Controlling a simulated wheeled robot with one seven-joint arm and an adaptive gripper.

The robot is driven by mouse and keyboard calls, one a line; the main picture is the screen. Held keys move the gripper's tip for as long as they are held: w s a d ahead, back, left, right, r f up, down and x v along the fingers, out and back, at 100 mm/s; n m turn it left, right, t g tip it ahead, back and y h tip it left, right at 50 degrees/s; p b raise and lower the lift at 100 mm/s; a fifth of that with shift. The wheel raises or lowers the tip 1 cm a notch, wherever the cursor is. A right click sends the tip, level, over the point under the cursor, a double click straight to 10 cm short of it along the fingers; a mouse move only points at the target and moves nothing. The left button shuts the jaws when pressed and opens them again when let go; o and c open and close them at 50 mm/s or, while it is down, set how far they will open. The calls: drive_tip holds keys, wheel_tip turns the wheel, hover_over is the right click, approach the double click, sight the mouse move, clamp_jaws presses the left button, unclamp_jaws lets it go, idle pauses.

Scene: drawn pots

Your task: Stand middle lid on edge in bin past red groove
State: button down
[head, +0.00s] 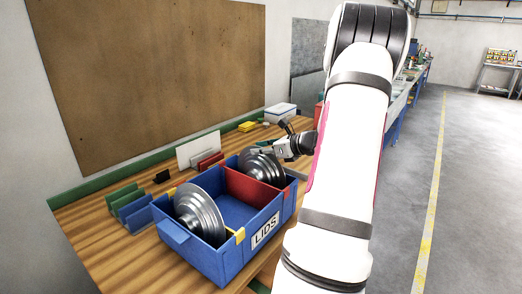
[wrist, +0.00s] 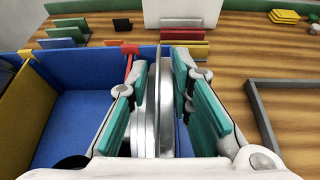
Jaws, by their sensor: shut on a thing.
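The blue bin (head: 205,262) marked LIDS stands on the bench. A grey metal lid (head: 200,212) stands tilted on edge in its left part, by the yellow groove (head: 240,236). My gripper (head: 281,149) is shut on a second grey lid (head: 262,168) at the bin's right end, past the red divider (head: 250,190). In the wrist view this lid (wrist: 151,110) is upright and edge-on between the teal finger pads. A red groove piece (wrist: 130,57) shows on the bin wall to its left. The held lid's lower edge is hidden, so I cannot tell whether it touches the floor.
Green racks (head: 126,200) and a blue rack (head: 139,217) stand left of the bin. A white panel (head: 198,149) and red rack (head: 210,161) stand behind it. A grey frame (wrist: 262,115) lies right of my gripper. A brown board (head: 150,80) hangs on the wall.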

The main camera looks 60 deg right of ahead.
drive_tip(key=shift+f, duration=0.1)
drive_tip(key=c, duration=1.4)
unclamp_jaws()
drive_tip(key=shift+r, duration=0.2)
drive_tip(key=v, duration=1.2)
